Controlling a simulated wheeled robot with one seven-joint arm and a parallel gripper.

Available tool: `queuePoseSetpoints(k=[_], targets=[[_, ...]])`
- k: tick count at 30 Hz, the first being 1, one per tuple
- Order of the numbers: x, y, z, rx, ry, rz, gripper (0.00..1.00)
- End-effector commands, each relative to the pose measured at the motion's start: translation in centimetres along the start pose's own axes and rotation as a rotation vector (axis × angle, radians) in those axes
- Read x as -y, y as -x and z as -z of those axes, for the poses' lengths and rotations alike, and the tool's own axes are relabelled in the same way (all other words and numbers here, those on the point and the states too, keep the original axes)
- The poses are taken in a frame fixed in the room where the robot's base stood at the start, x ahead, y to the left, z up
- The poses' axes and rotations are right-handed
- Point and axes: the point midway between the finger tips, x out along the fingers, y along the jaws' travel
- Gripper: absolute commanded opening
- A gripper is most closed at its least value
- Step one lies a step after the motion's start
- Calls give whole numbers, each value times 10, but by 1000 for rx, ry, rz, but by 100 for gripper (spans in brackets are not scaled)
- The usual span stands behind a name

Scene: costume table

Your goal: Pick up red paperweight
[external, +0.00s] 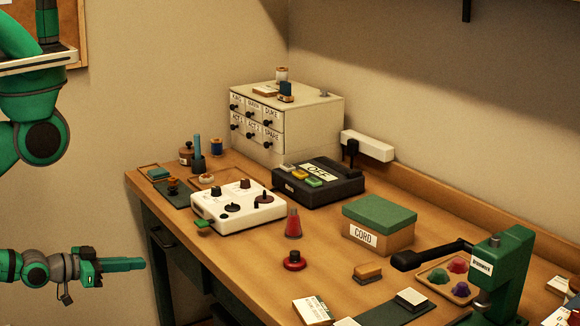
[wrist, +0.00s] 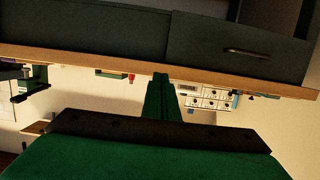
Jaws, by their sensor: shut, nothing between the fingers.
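My gripper (external: 142,263) is shut and empty, at the left of the external view, left of the desk and clear of it. Its green fingers (wrist: 160,90) lie together in the wrist view. A round, low red piece with a dark knob (external: 293,261) stands on the desk in front of a red cone with a pale tip (external: 293,226). A red dome (external: 458,265) sits in a small wooden tray at the right. I cannot tell for sure which is the paperweight. A small red thing (wrist: 131,78) shows past the desk edge in the upside-down wrist view.
The desk edge and its drawers (wrist: 245,50) lie between my gripper and the desktop. A white control box (external: 238,207) is left of the cone, a green-lidded cord box (external: 378,222) to its right. A green press (external: 505,270) stands at the right. Bare wood surrounds the round red piece.

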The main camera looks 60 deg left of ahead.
Motion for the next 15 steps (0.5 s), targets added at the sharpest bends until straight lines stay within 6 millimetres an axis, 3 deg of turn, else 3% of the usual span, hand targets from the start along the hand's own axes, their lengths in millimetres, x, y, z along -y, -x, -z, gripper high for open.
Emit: queuePoseSetpoints(k=[10,11,15], targets=[[0,0,0,0,0,0,0],[0,0,0,0,0,0,2],[0,0,0,0,0,0,36]])
